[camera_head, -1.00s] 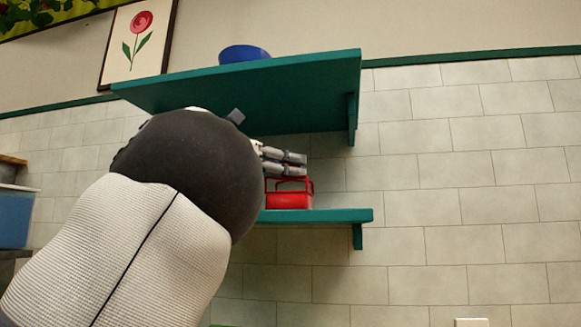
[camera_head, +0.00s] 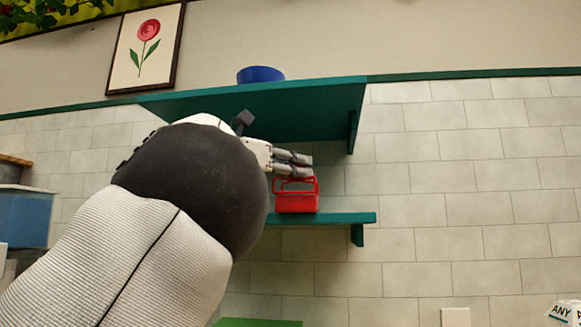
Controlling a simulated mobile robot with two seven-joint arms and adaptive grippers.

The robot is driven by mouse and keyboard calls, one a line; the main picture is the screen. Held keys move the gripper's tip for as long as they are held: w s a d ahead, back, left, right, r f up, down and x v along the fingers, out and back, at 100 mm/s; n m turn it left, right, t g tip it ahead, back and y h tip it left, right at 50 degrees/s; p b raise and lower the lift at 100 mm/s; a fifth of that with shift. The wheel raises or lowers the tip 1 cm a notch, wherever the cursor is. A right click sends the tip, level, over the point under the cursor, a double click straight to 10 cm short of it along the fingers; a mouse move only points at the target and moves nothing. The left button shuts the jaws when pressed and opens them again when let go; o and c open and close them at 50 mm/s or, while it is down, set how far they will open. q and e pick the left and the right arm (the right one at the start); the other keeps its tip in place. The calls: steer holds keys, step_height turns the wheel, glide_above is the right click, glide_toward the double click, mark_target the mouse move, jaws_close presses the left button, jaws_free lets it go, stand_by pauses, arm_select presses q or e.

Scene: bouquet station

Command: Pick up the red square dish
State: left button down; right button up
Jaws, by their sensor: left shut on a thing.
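The red square dish (camera_head: 297,203) shows in the head view at the lower green shelf, with a thin red loop standing above its body. My left gripper (camera_head: 304,166) comes in from the left, its fingers at the top of that loop, and is shut on the dish. The dish's underside is right at the shelf's edge line, and I cannot tell whether it touches the shelf. My left forearm and wrist hide the left part of the shelf. My right gripper is not in view.
The lower shelf (camera_head: 348,218) is bare right of the dish. The upper green shelf (camera_head: 310,108) hangs above my gripper and carries a blue bowl (camera_head: 260,74). A framed flower picture (camera_head: 147,48) hangs at upper left. A blue bin (camera_head: 22,217) stands at far left.

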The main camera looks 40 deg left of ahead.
arm_select(q)
steer(key=shift+w+f, duration=0.1)
steer(key=shift+w, duration=0.25)
steer(key=c, duration=1.7)
jaws_free()
steer(key=shift+s, duration=0.1)
steer(key=v, duration=1.2)
steer(key=shift+o, duration=0.3)
